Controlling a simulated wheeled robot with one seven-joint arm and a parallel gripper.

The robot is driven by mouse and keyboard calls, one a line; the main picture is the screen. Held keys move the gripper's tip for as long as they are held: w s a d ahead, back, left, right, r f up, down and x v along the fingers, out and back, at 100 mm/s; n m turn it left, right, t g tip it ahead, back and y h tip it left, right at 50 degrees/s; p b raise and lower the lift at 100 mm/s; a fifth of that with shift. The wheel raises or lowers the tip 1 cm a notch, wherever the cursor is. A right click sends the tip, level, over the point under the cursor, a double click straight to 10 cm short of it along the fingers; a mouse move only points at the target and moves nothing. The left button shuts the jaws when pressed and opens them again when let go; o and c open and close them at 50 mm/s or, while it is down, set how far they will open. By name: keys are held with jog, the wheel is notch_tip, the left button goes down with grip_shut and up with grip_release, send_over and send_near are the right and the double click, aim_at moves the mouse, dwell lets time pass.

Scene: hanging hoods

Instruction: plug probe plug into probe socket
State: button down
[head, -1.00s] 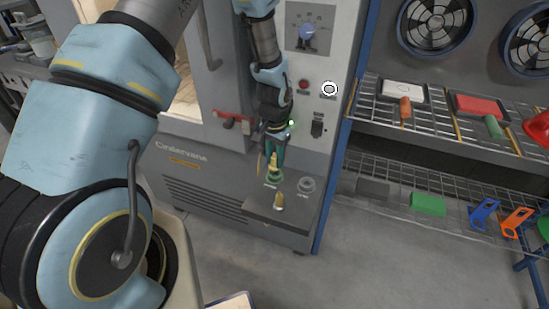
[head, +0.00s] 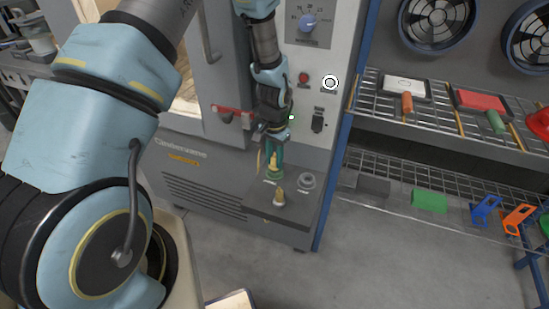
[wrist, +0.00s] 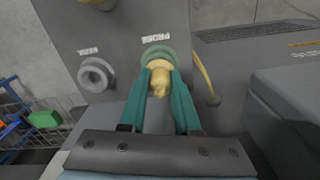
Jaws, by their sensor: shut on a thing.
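My gripper (wrist: 160,90) has its teal fingers shut on the brass-coloured probe plug (wrist: 159,80), which also shows in the head view (head: 273,160). The probe socket is a green ring (wrist: 156,52) marked PROBE on the grey ledge; it also shows in the head view (head: 274,176). The plug's far end is at the green ring, in line with it. The fingers and plug hide the socket's opening, so I cannot tell how deep the plug sits. A yellow cable (wrist: 204,72) runs beside the right finger.
A grey socket (head: 307,181) stands on the ledge beside the green one. A second brass-coloured plug-like piece (head: 278,198) stands nearer the ledge's front. The cabinet panel (head: 312,60) rises behind my gripper. A wire shelf (head: 440,120) with tools is at the right.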

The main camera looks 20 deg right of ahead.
jog(key=shift+f+b, duration=0.3)
jog(key=shift+f, duration=0.1)
jog(key=c, duration=0.5)
grip_release()
jog(key=shift+c, duration=0.2)
jog(key=shift+r, duration=0.1)
notch_tip(320, 180, up, 11)
jog(key=shift+f+b, duration=0.15)
jog(key=shift+b, duration=0.95)
jog(key=shift+s, duration=0.1)
